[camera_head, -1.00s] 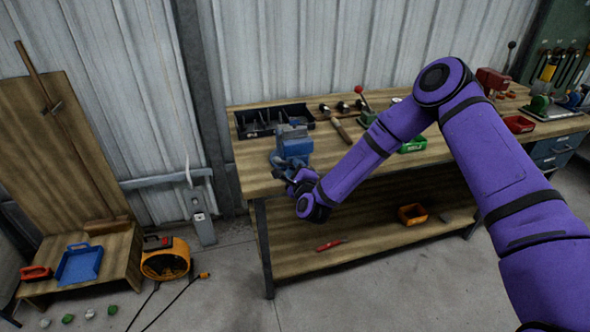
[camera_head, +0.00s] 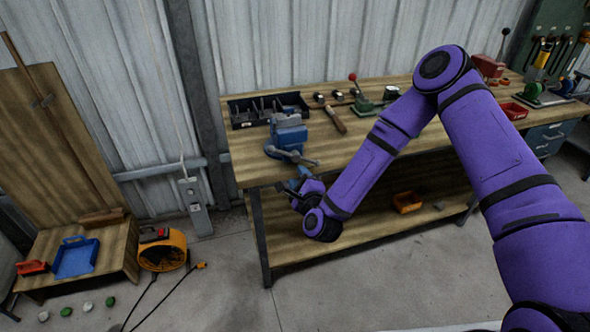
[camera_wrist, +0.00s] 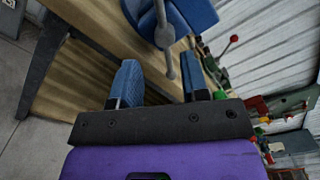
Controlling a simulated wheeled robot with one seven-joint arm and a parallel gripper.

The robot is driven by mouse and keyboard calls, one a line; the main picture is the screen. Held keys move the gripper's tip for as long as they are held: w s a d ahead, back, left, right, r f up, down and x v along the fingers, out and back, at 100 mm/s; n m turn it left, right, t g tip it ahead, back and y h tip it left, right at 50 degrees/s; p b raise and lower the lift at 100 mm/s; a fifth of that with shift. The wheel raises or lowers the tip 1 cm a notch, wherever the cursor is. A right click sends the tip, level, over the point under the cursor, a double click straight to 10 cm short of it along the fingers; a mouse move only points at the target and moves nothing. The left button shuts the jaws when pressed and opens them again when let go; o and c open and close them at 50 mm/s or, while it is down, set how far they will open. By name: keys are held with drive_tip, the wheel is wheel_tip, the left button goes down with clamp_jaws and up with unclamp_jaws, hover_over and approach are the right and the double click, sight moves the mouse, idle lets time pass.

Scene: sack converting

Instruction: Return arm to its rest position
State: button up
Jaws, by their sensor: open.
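My purple arm reaches from the right across the front of the workbench (camera_head: 240,160). My gripper (camera_head: 284,187) is at the bench's front left edge, just below and in front of the blue vise (camera_head: 289,133). In the wrist view, the two blue-padded fingers of my gripper (camera_wrist: 158,66) stand apart with nothing between them. The vise (camera_wrist: 195,14) and its grey handle bar (camera_wrist: 163,35) show just beyond the fingertips. The gripper appears apart from the vise, but the exact gap is hard to judge.
On the bench are a black divided bin (camera_head: 245,117), a hammer (camera_head: 335,119) and a red-knobbed lever tool (camera_head: 360,100). An orange round machine (camera_head: 165,250) stands on the floor at left. Open floor lies in front.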

drive_tip(key=shift+s+d, duration=0.2)
drive_tip(key=shift+s, duration=0.35)
drive_tip(key=shift+r, duration=0.1)
drive_tip(key=w+d+r+n+g+y, duration=0.25)
drive_tip(key=r+n+g, duration=0.25)
drive_tip(key=r+n, duration=0.6)
drive_tip(key=s+d+r+n+g+h, duration=0.1)
drive_tip(key=s+d+r+n+h, duration=0.15)
drive_tip(key=d+r, duration=0.35)
drive_tip(key=s+d+r+n+g+h, duration=0.25)
drive_tip(key=d+r, duration=0.25)
drive_tip(key=r, duration=0.3)
drive_tip(key=s+d+r+n+g, duration=0.1)
drive_tip(key=s+d+r, duration=0.3)
drive_tip(key=s, duration=0.6)
drive_tip(key=s+d+r+n+g+h, duration=0.1)
drive_tip(key=s+d+r, duration=0.3)
drive_tip(key=s, duration=0.6)
drive_tip(key=s+d+r+n+g+h, duration=0.1)
drive_tip(key=s+d+r, duration=0.3)
drive_tip(key=s, duration=0.6)
drive_tip(key=shift+d+r+n+g, duration=0.3)
drive_tip(key=shift+d+n+g, duration=0.05)
drive_tip(key=shift+d+n, duration=0.5)
